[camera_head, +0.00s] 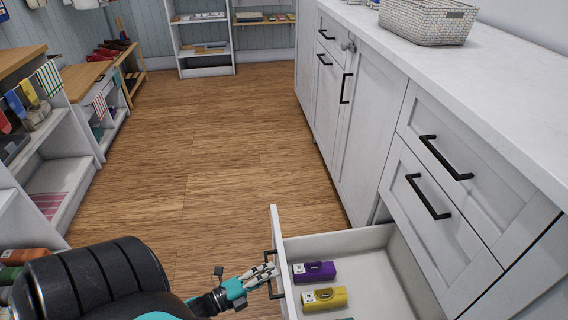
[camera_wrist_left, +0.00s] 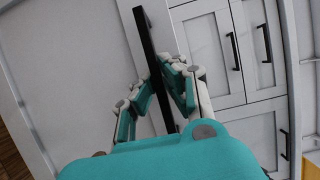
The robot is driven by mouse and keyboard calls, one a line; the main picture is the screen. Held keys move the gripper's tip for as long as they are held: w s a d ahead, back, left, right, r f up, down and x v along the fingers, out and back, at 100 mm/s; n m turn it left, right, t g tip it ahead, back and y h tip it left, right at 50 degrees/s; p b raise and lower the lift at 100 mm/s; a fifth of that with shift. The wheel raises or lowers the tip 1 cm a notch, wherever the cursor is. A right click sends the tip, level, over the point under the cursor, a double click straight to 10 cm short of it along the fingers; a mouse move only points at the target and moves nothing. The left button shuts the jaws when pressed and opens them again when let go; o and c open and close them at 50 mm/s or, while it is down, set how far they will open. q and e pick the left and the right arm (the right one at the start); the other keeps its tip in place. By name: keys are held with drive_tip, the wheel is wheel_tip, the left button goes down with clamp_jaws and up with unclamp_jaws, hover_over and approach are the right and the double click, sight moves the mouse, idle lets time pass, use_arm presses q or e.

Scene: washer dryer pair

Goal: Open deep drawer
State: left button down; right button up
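The deep drawer (camera_head: 360,240) at the lower right of the head view is pulled out from the white cabinet. My left gripper (camera_head: 266,272) is at this handle, outside the drawer. In the left wrist view the handle (camera_wrist_left: 146,38) runs between the fingers of my left gripper (camera_wrist_left: 158,80), which look closed on it. My right gripper is not in view.
Closed drawers with black handles (camera_head: 445,158) and cabinet doors (camera_head: 366,135) line the right side. A wicker basket (camera_head: 428,22) stands on the white countertop. Shelves (camera_head: 60,150) line the left. The wooden floor (camera_head: 215,150) between them is clear.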

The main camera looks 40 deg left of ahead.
use_arm(q)
drive_tip(key=shift+s+a+f, duration=0.2)
drive_tip(key=shift+s+a, duration=0.1)
drive_tip(key=shift+s, duration=0.25)
drive_tip(key=c, duration=1.4)
unclamp_jaws()
drive_tip(key=shift+w+r, duration=0.1)
drive_tip(key=v, duration=1.2)
